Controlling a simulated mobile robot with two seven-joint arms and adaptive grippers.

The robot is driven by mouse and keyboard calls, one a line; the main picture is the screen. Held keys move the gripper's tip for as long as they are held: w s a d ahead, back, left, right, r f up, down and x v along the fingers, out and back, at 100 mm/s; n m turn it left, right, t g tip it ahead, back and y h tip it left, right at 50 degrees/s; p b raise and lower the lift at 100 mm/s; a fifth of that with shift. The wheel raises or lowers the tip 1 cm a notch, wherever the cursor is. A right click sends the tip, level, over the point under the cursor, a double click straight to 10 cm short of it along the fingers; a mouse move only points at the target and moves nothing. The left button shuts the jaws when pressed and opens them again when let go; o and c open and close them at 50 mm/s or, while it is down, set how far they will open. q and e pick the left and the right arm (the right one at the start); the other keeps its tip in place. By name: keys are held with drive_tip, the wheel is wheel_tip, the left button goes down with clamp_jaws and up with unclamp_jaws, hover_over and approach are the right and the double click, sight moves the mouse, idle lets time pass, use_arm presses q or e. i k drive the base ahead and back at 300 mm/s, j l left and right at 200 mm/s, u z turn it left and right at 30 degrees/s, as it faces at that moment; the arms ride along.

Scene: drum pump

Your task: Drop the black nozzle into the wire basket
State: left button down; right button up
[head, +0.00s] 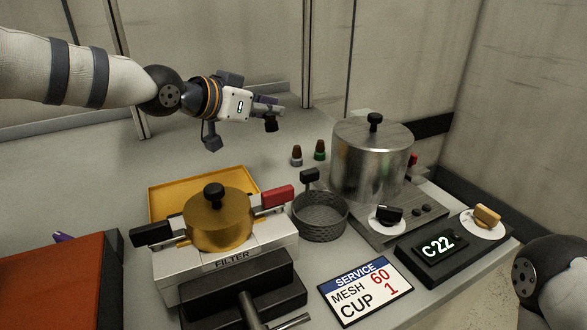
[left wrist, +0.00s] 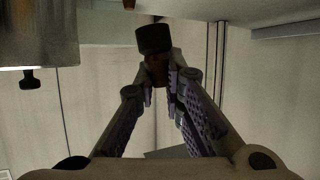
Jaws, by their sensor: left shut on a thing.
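My left gripper (head: 268,109) is shut on the black nozzle (head: 271,123) and holds it in the air above the back of the counter. In the left wrist view, the nozzle (left wrist: 153,40) has a black end and a brown part between the fingertips. The wire basket (head: 321,219) is a round grey mesh cup with a black handle, standing on the counter between the filter unit and the steel pot. The nozzle is up and to the left of the basket in the picture. My right gripper is out of view.
Brown-topped nozzles with a white base (head: 296,160) and a green base (head: 320,155) stand behind the basket. A steel pot (head: 370,160) stands to its right. The filter unit (head: 235,262) with a brass lid (head: 218,225) is left. A service sign (head: 366,289) lies in front.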

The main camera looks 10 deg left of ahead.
sight(327, 219)
drive_tip(key=k+j, duration=1.65)
